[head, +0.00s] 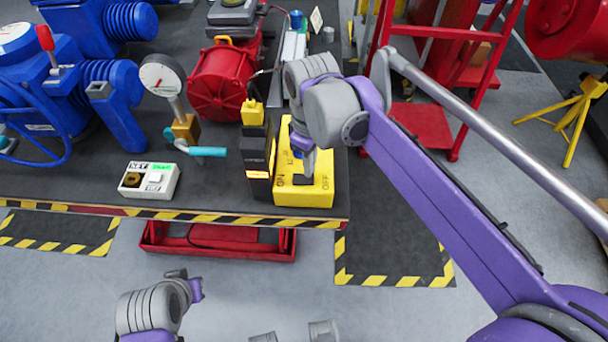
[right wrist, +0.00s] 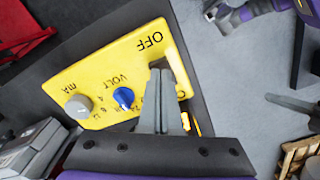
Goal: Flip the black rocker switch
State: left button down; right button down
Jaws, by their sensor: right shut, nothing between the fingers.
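The yellow control box (head: 318,194) stands near the front right corner of the dark bench, with ON and OFF printed on its face. In the right wrist view its panel (right wrist: 115,75) shows OFF, a blue VOLT knob (right wrist: 123,97) and a grey MA knob (right wrist: 78,107). My right gripper (head: 303,176) points down at the panel between ON and OFF. Its shut, empty fingers (right wrist: 160,72) cover most of the dark rocker switch area. I cannot tell whether they touch the switch or which way it is tipped. My left gripper (head: 195,289) is low in the head view, its fingers unclear.
A black block with an orange light (head: 257,165) stands directly left of the yellow box. A white key box (head: 150,181), a gauge (head: 163,76) and blue valve bodies (head: 65,85) lie further left. A red motor (head: 222,82) is behind. Open floor lies in front.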

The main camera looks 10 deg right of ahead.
jog(key=shift+f+b, duration=0.55)
jog(key=shift+f, duration=0.4)
dwell(0.5)
jog(key=shift+r+p, duration=2.7)
jog(key=shift+r, duration=0.85)
jog(key=s+d+f+m+t, duration=0.2)
jog(key=s+d+f+m, duration=0.1)
jog(key=s, duration=0.4)
jog(key=s+d+f+m+t+p, duration=0.1)
jog(key=s+d+f+m+t, duration=0.2)
jog(key=s+f+m, duration=0.2)
notch_tip(320, 180, down, 3)
jog(key=shift+s+d+r+m, duration=0.2)
jog(key=shift+s+d+m, duration=0.15)
jog(key=shift+s, duration=0.65)
